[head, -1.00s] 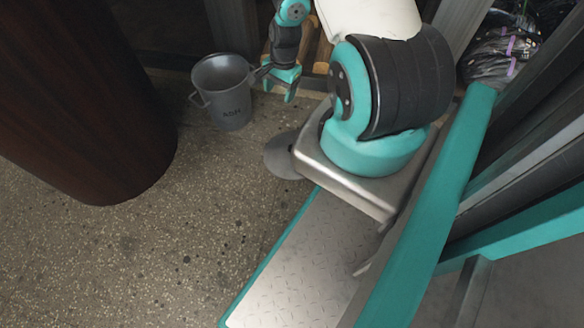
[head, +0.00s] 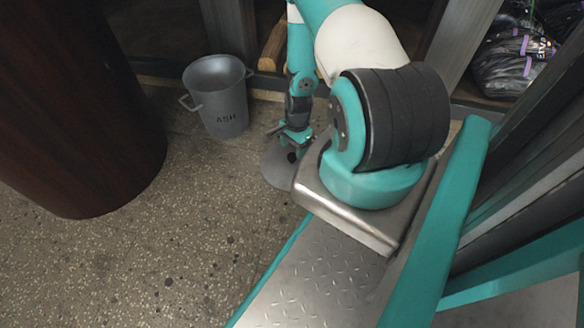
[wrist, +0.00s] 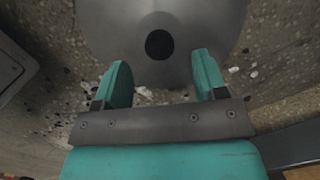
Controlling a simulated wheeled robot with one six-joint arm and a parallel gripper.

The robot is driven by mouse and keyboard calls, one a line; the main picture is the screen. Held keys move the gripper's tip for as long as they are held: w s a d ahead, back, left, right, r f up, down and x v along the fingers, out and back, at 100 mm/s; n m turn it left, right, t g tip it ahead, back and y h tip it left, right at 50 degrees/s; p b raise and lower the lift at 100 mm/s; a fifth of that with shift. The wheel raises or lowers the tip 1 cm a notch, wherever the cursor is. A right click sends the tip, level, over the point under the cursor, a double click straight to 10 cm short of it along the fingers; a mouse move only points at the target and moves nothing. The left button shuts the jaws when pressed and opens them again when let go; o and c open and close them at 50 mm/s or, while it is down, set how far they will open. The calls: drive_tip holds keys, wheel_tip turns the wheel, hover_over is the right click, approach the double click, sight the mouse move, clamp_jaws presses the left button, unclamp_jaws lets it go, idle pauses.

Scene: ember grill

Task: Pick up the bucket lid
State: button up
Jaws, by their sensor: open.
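The bucket lid (head: 279,168) is a grey metal disc lying on the speckled floor, partly hidden by my gripper and my base. In the wrist view the lid (wrist: 203,30) fills the top middle, with a dark round knob (wrist: 159,44) at its centre. My gripper (head: 291,140) is over the lid. In the wrist view my gripper (wrist: 158,76) is open, its two teal fingers apart. The knob lies just beyond the fingertips, roughly midway between them, and nothing is held. The grey ash bucket (head: 218,97), marked "ASH", stands upright and open to the left.
A dark reddish-brown round column (head: 75,110) stands at the left. Logs (head: 273,47) lie in a dark recess behind my arm. Wrapped dark bags (head: 512,62) sit at the upper right. The floor (head: 170,260) in front is clear.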

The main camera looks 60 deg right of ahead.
sight(292, 156)
drive_tip(key=f+b, duration=0.4)
drive_tip(key=f, duration=0.1)
drive_tip(key=shift+a+f+b, duration=0.2)
drive_tip(key=shift+a+b, duration=0.1)
drive_tip(key=shift+b, duration=0.05)
drive_tip(key=shift+r, duration=0.1)
drive_tip(key=shift+c, duration=0.4)
drive_tip(key=c, duration=1.1)
